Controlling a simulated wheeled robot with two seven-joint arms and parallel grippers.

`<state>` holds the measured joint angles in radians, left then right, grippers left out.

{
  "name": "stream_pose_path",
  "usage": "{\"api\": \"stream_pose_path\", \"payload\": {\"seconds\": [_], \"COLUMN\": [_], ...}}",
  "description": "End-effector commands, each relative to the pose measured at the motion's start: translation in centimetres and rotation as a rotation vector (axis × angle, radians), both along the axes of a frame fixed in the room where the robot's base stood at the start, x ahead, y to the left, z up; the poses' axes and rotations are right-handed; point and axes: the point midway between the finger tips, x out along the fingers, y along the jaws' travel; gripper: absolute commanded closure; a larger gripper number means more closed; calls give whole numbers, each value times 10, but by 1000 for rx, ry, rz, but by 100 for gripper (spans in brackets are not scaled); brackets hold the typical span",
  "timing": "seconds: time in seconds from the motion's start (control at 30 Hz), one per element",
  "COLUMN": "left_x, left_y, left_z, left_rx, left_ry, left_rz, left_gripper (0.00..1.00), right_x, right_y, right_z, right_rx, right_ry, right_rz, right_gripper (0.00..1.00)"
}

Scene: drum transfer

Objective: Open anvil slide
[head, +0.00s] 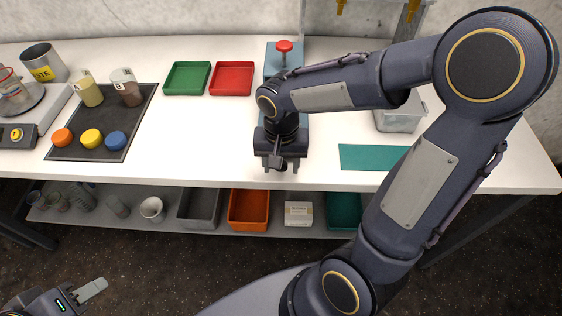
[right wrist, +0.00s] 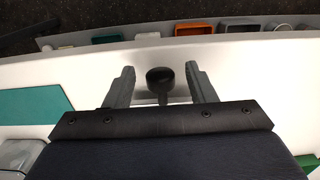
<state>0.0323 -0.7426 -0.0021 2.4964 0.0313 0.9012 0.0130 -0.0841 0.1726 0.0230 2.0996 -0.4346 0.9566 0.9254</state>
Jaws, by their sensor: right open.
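A press-like device with a red knob (head: 284,46) on a teal body (head: 271,62) stands at the back middle of the table. Its front part is hidden behind my right arm. My right gripper (head: 277,164) is at the table's front edge. In the right wrist view, my right gripper (right wrist: 161,87) is open, with a dark round knob (right wrist: 160,76) on a short stem between its fingers. The fingers appear apart from the knob on both sides. I cannot tell how far the slide is out. My left gripper (head: 84,294) is low at the left, partly out of frame, away from the table.
Green (head: 187,78) and red (head: 231,78) trays lie left of the device. A dark mat (head: 103,145) with jars and coloured caps is further left. A teal mat (head: 371,157) and a clear container (head: 399,122) are on the right. A shelf with bins runs below.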

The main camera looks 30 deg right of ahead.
Motion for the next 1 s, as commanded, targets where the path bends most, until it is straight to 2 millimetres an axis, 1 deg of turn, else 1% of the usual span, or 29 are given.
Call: {"api": "stream_pose_path", "payload": {"seconds": [0.07, 0.17, 0.4, 0.53, 0.7, 1.0], "left_x": [0, 0, 0, 0, 0, 0], "left_y": [0, 0, 0, 0, 0, 0], "left_z": [0, 1, 4, 4, 4, 4], "left_rx": [0, 0, 0, 0, 0, 0], "left_ry": [0, 0, 0, 0, 0, 0], "left_rz": [0, 0, 0, 0, 0, 0], "left_gripper": [64, 64, 64, 64, 64, 64], "right_x": [1, 1, 1, 1, 0, 0], "right_y": [0, 0, 0, 0, 0, 0], "right_z": [3, 14, 56, 71, 78, 78], "right_rx": [0, 0, 1, 1, 1, 1], "right_ry": [-2, -5, -6, -3, 1, 1], "right_rz": [-1, -1, 0, 0, 1, 0], "right_gripper": [50, 50, 50, 50, 50, 50]}}
